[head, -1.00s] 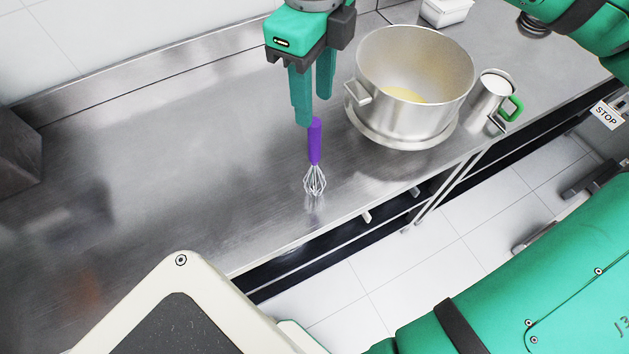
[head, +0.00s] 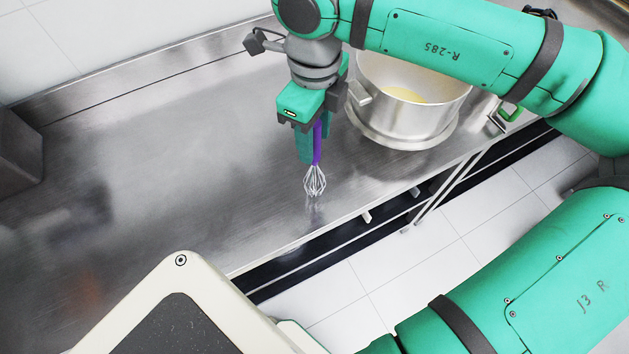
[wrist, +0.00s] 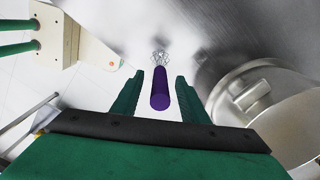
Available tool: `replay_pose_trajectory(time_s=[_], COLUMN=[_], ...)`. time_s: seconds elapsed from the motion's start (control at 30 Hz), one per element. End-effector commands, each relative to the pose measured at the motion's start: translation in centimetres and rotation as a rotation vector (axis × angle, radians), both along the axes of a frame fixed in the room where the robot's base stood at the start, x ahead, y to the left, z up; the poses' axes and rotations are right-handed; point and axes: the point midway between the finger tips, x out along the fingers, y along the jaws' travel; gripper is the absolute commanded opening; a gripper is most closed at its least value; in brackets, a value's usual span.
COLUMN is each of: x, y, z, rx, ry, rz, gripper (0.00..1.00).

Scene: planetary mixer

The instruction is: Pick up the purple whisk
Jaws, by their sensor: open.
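The purple whisk (head: 316,146) stands on the steel counter with its wire end down and its purple handle up. In the head view its handle is partly hidden behind my gripper (head: 308,155). In the wrist view the whisk's handle (wrist: 160,92) lies between the two green fingers of my gripper (wrist: 157,82), with a gap to each finger. The wire end shows beyond the fingertips. My gripper is open around the handle, pointing down.
A large steel mixing bowl (head: 366,128) with yellowish contents stands just right of my gripper, also in the wrist view (wrist: 232,92). A green-handled container (head: 510,112) is partly hidden behind my arm. The steel counter (head: 180,150) to the left is clear.

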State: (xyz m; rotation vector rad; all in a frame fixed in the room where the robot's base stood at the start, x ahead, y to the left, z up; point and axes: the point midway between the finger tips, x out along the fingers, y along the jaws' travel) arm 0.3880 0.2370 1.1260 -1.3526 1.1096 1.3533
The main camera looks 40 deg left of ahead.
Motion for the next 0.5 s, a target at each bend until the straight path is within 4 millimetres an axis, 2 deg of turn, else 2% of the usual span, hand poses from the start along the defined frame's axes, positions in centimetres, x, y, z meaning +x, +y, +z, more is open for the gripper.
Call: replay_pose_trajectory(time_s=[0.17, 0.3, 0.33, 0.5], x=[0.01, 0.02, 0.02, 0.02], y=[0.0, 0.0, 0.0, 0.0], z=[0.02, 0.03, 0.03, 0.04], rx=[0.0, 0.0, 0.0, 0.0], ry=[0.0, 0.0, 0.0, -0.001], rz=[0.0, 0.0, -0.001, -0.001], gripper=[0.38, 0.04, 0.0, 0.0])
